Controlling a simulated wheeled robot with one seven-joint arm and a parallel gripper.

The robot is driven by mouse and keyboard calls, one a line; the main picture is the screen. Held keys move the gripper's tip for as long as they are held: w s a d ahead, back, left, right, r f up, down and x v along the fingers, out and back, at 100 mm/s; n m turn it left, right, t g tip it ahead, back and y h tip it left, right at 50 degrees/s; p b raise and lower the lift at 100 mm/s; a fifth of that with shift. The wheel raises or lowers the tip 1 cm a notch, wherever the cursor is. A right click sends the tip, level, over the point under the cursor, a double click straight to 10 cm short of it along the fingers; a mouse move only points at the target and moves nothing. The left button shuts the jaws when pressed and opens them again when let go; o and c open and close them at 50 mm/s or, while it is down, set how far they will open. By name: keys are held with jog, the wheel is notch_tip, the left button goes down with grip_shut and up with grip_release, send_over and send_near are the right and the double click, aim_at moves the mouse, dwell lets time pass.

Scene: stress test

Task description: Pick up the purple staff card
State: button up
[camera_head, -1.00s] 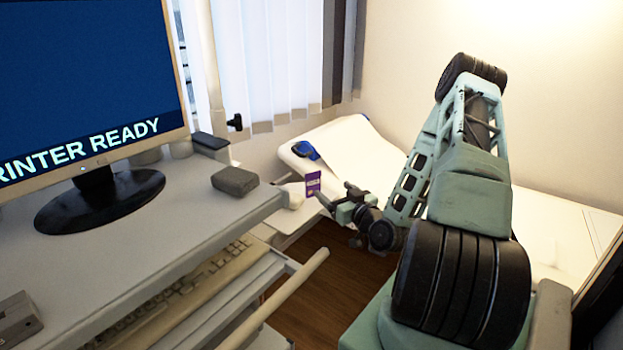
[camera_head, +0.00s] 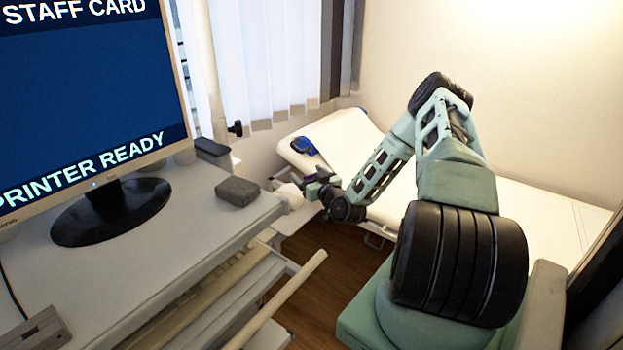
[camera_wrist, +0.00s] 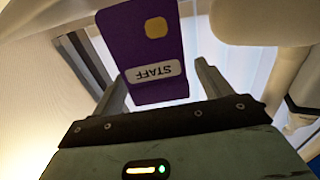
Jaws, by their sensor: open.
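The purple staff card (camera_wrist: 150,45) fills the upper middle of the wrist view, with a gold chip and a white STAFF label that reads upside down. Its lower end lies between the two fingers of my gripper (camera_wrist: 157,76), with a narrow gap seen on each side. My gripper is open, and I see no finger pressed on the card. In the head view my gripper (camera_head: 309,184) is small, past the desk's right corner. Only a thin purple trace of the card shows there, mostly hidden by the gripper.
The desk (camera_head: 215,222) carries a monitor (camera_head: 80,90) and a grey block (camera_head: 237,191) near the gripper. A pale handle bar (camera_head: 280,298) juts out below. A couch (camera_head: 350,150) with a blue item (camera_head: 303,146) stands behind. Wooden floor (camera_head: 325,262) lies between.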

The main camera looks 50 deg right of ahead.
jog(key=c, duration=0.9)
jog(key=shift+o, duration=0.2)
notch_tip(320, 180, up, 10)
jog(key=b, duration=0.3)
